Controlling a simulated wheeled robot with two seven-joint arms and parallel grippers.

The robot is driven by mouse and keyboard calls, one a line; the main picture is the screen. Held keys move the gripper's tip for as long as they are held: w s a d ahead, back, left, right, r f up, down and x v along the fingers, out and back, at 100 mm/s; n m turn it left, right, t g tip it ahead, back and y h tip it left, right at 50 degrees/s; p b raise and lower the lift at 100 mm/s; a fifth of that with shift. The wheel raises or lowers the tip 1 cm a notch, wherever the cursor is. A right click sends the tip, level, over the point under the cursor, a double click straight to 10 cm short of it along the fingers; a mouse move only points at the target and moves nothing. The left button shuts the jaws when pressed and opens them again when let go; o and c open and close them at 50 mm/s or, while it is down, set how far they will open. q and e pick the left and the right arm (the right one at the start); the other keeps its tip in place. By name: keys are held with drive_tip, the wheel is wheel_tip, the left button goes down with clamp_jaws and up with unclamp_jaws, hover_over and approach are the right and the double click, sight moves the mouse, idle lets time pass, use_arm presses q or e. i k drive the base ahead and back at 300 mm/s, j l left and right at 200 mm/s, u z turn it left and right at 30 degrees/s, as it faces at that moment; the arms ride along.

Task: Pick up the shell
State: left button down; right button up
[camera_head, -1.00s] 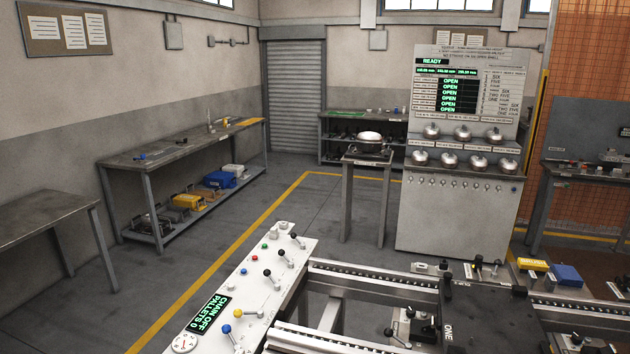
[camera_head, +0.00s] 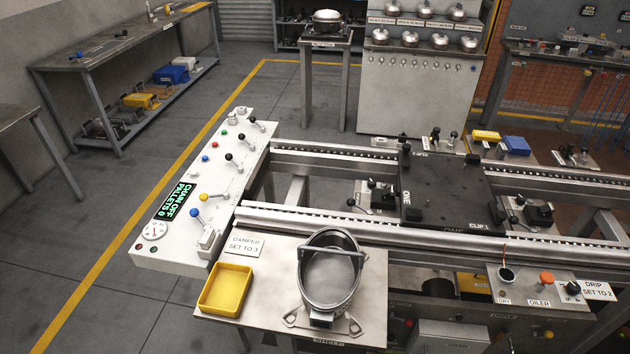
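A grey metal oval vessel with a bar across its open top, which looks like the shell (camera_head: 331,293), stands upright on a pale bench (camera_head: 258,329) in the lower middle. Two small metal loops lie at the vessel's foot, left and right. Neither of my grippers is in view.
A yellow tray (camera_head: 226,289) and a "DAMPER SET TO 3" card (camera_head: 245,245) lie left of the vessel. A lever panel (camera_head: 207,190) stands behind left. Conveyor rails (camera_head: 350,222) run behind, bearing a black pallet (camera_head: 446,187). An oiler panel (camera_head: 538,292) is at right.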

sight(329, 264)
drive_tip(key=k+l+z, duration=0.1)
drive_tip(key=l, duration=0.35)
drive_tip(key=k+l+z, duration=0.15)
drive_tip(key=l, duration=0.35)
drive_tip(key=l+z, duration=0.1)
drive_tip(key=l, duration=0.35)
